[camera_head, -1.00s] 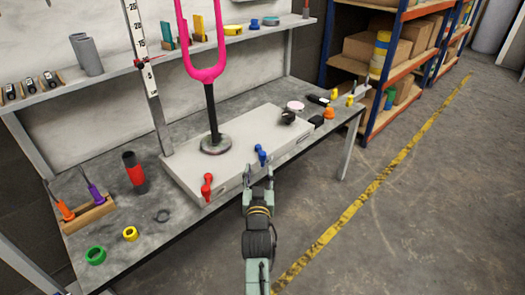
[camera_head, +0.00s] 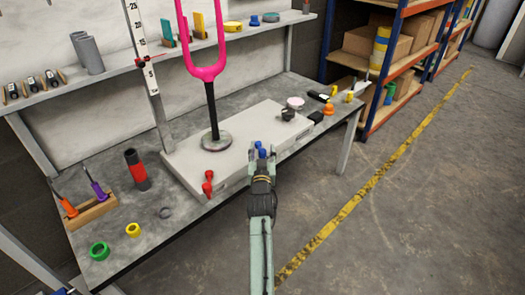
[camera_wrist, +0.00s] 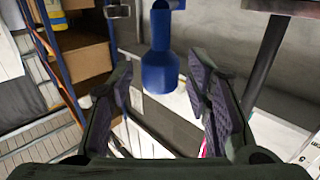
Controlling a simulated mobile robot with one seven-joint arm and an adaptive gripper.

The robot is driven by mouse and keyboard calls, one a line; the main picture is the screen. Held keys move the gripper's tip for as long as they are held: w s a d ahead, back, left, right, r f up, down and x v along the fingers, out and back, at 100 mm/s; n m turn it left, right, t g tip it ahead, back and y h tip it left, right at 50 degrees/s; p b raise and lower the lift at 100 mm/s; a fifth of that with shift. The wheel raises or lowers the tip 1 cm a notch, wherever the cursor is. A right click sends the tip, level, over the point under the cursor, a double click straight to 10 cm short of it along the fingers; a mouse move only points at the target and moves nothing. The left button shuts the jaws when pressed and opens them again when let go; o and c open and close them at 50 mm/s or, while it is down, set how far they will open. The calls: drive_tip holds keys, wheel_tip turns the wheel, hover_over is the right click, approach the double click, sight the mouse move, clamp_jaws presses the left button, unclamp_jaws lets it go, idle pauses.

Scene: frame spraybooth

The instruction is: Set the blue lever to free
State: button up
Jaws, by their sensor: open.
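The blue lever (camera_head: 262,152) sits on the front edge of the white fixture base (camera_head: 185,172) on the workbench. In the wrist view the blue lever (camera_wrist: 159,65) hangs between the tips of my gripper (camera_wrist: 165,85), with a gap on both sides. My gripper (camera_head: 262,157) is open around the lever in the head view and hides part of it. A red lever (camera_head: 208,184) stands on the same base to the left. The pink fork (camera_head: 205,70) rises from the base on a black post. Any marking for the lever's positions is not readable.
A black knob (camera_head: 288,114) and an orange item (camera_head: 328,109) lie to the right on the bench. The floor in front is clear.

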drive_tip(key=shift+c, duration=0.4)
clamp_jaws()
idle(0.4)
